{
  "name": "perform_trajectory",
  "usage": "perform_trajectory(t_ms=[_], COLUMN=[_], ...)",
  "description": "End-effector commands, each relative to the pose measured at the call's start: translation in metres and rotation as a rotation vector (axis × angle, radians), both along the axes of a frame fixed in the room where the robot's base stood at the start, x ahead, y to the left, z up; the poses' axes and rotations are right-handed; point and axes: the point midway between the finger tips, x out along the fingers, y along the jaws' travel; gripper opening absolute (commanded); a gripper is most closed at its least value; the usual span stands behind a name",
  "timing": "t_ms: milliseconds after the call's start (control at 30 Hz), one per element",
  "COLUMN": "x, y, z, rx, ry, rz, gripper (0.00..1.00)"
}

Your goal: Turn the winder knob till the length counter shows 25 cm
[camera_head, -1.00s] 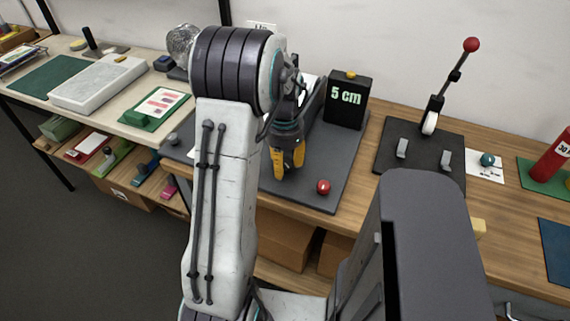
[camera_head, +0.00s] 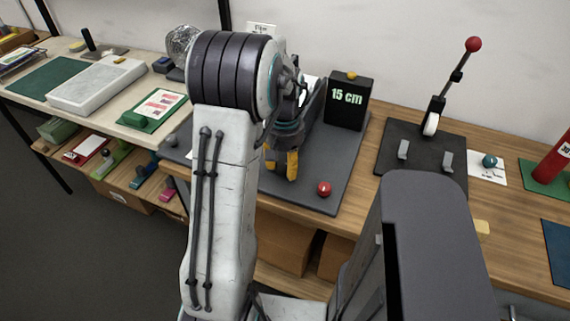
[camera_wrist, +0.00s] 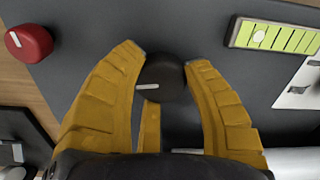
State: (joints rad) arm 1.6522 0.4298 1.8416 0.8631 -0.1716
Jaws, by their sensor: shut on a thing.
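The length counter (camera_head: 347,97) is a dark box with a yellow button on top, and it reads 15 cm. It stands at the back of a dark grey base plate (camera_head: 325,165). The winder knob (camera_wrist: 165,78) is black with a white pointer line and sits between my fingers in the wrist view. My gripper (camera_wrist: 165,65) is shut on the knob, one yellow finger on each side. In the head view my gripper (camera_head: 281,165) points down at the plate, and my arm hides the knob there.
A green-yellow scale strip (camera_wrist: 272,37) lies at upper right in the wrist view. A lever press with a red ball (camera_head: 472,44) stands to the right.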

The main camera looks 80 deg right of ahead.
Motion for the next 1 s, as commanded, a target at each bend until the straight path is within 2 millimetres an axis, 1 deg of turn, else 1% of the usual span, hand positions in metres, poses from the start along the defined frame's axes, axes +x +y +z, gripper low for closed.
perform_trajectory(t_ms=[33,300,733,767,1000], x=[0.0008,0.0003,-0.0002,-0.0002,-0.0004], y=[0.0058,0.0057,0.0058,0.0058,0.0039], z=[-0.0032,-0.0032,-0.0032,-0.0033,-0.0021], rx=[0.021,0.021,0.021,0.021,0.014], ry=[-0.002,-0.002,-0.003,-0.002,-0.001], rz=[0.017,0.069,0.074,0.073,0.073], gripper=[0.12,0.12,0.12,0.48,0.69])
